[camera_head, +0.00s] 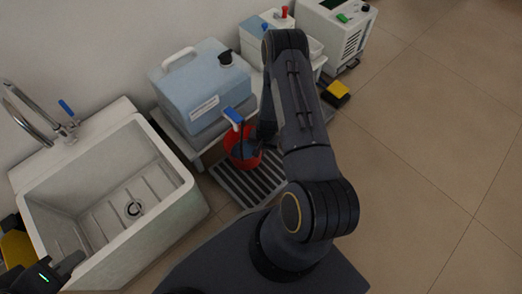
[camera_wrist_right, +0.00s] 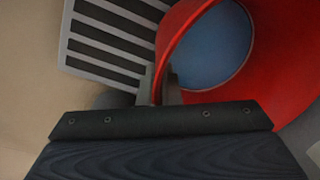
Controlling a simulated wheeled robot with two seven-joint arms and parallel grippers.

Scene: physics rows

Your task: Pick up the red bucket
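The red bucket (camera_head: 243,161) stands on a striped grey grate on the floor, in front of the low shelf. Its inside shows a blue surface. In the right wrist view the bucket (camera_wrist_right: 288,75) fills the upper right. My right gripper (camera_wrist_right: 160,87) has its two fingers close together on either side of the bucket's rim, pinching the wall. In the head view the right gripper (camera_head: 262,140) is at the bucket's right side, partly hidden by my arm. My left gripper (camera_head: 45,277) is at the lower left corner, cut off by the frame; its fingers are unclear.
A blue jug (camera_head: 200,88) stands on a low shelf (camera_head: 172,130) behind the bucket. A blue-and-white handle (camera_head: 233,117) is just above the bucket. A white sink (camera_head: 195,190) is at left. The grate (camera_head: 262,190) lies beneath the bucket. The floor at right is clear.

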